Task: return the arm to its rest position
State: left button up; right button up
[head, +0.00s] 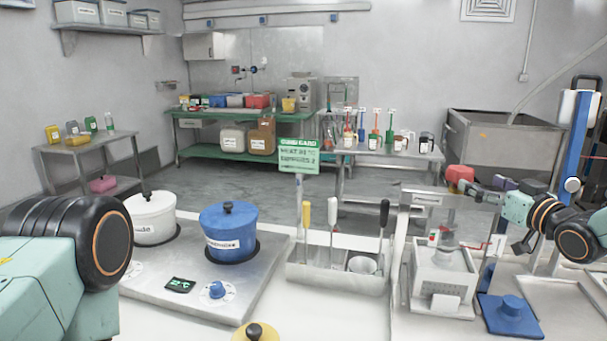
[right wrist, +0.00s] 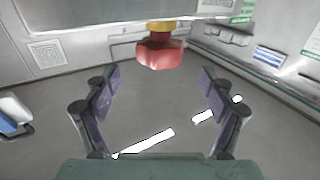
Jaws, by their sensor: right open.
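My right arm comes in from the right edge of the head view. Its gripper (head: 487,190) is small there, raised above and behind the right end of the counter, to the right of the grinder. In the right wrist view the two dark fingers with purple pads (right wrist: 160,100) stand wide apart, with nothing between the pads. Part of my left arm shows at the left edge of the head view, but its gripper is out of view.
The clear-topped grinder (head: 440,270) and a blue knobbed piece (head: 510,306) are below my right arm. A tool tray (head: 335,282), blue pot (head: 228,230) and white pot (head: 152,217) stand further left. A red knob-like thing (right wrist: 160,52) shows beyond the fingers.

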aim_at(460, 168)
jog(key=x, duration=0.8)
jog(key=shift+s+m+h+b, duration=0.15)
jog(key=shift+m+h+b, duration=0.55)
jog(key=shift+h+b, duration=0.2)
jog(key=shift+t+h, duration=0.3)
jog(key=shift+h, duration=0.1)
jog(key=shift+m+h, duration=0.7)
